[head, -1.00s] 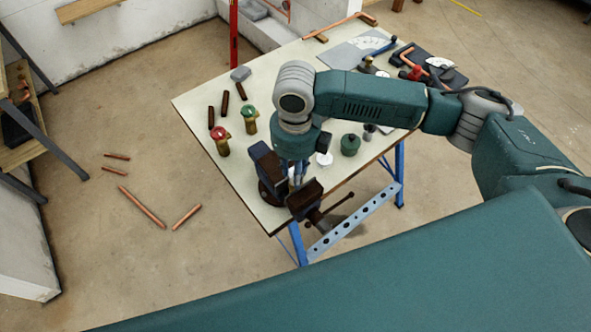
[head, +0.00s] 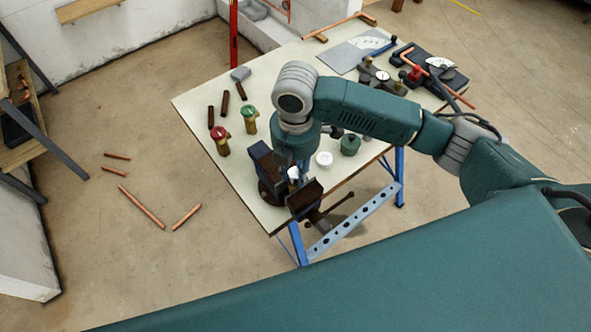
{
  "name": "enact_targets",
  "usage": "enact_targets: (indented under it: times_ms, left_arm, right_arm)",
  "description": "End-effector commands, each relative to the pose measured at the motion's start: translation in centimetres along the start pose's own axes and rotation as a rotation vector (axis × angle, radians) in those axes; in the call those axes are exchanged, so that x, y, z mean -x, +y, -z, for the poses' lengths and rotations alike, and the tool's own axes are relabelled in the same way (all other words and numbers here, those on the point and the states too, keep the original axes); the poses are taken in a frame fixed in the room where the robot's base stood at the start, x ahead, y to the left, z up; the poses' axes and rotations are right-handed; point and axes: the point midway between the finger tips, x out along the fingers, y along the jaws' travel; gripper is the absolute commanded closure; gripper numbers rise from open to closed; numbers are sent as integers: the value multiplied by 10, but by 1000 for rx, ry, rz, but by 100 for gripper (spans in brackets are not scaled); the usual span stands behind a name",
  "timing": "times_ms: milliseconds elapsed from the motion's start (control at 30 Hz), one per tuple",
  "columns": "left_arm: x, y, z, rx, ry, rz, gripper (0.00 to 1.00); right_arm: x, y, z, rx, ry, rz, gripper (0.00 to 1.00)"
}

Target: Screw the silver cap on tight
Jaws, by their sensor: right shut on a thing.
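A dark bench vise (head: 266,165) stands at the near corner of the white worktable (head: 205,95), its other jaw (head: 303,199) nearer to me. My right gripper (head: 295,177) points down between the vise jaws and is shut. A small pale silver piece, seemingly the silver cap (head: 293,172), shows at its fingers. The wrist above and the jaws hide most of the cap and whatever the vise holds under it, so I cannot tell how the cap sits. My left gripper is not in view.
A red-handled valve (head: 220,138) and a green-handled valve (head: 249,121) stand left of my arm. A white round piece (head: 324,160) and a green canister (head: 350,145) stand right of the vise. Copper pipes (head: 141,207) lie on the floor.

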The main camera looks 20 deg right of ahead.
Motion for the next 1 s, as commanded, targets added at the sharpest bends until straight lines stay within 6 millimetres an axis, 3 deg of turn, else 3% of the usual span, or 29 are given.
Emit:
enact_targets:
  times_ms: [400, 733, 767, 800, 1000]
  left_arm:
    - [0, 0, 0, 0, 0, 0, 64]
    - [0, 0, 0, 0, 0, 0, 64]
    - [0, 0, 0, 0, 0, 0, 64]
    - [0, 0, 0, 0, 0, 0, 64]
    - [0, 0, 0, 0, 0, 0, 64]
  right_arm:
    - [-1, -1, 0, -644, 0, 3, 100]
    - [-1, 0, 0, -727, -2, 2, 100]
    - [-1, 0, 0, -727, -2, 2, 70]
    - [-1, 0, 0, -727, -2, 1, 62]
    - [-1, 0, 0, -724, -1, 1, 60]
